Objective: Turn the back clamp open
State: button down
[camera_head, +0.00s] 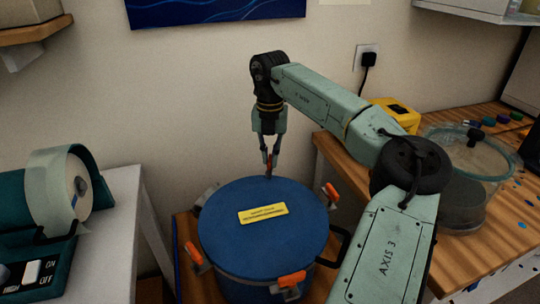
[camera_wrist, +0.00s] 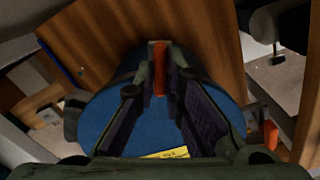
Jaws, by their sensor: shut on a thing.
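A blue round lid (camera_head: 235,232) with a yellow label (camera_head: 263,213) closes a pot on a low wooden stand. Orange-handled clamps sit around its rim: one at the right (camera_head: 331,192), one at the left (camera_head: 194,254) and one at the front (camera_head: 291,279). My gripper (camera_head: 268,166) is over the back edge of the lid, pointing down. In the wrist view its fingers are shut on the orange handle of the back clamp (camera_wrist: 160,83), which stands between the tips. The lid (camera_wrist: 107,122) lies beneath the gripper.
A wooden table (camera_head: 480,240) at the right carries a clear vessel (camera_head: 462,185) and a yellow device (camera_head: 395,113). At the left, a tape-roll machine (camera_head: 65,195) stands on a white table. The wall is close behind the pot.

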jog(key=shift+m, duration=0.3)
jog(key=m+b, duration=0.2)
jog(key=m, duration=0.1)
jog(key=shift+f+m, duration=0.1)
jog(key=shift+m, duration=0.3)
jog(key=m+b, duration=0.2)
jog(key=m, duration=0.2)
jog(key=m+b, duration=0.2)
jog(key=m, duration=0.3)
jog(key=shift+m+b, duration=0.55)
jog(key=shift+m, duration=1.75)
jog(key=c, duration=1.7)
grip_release()
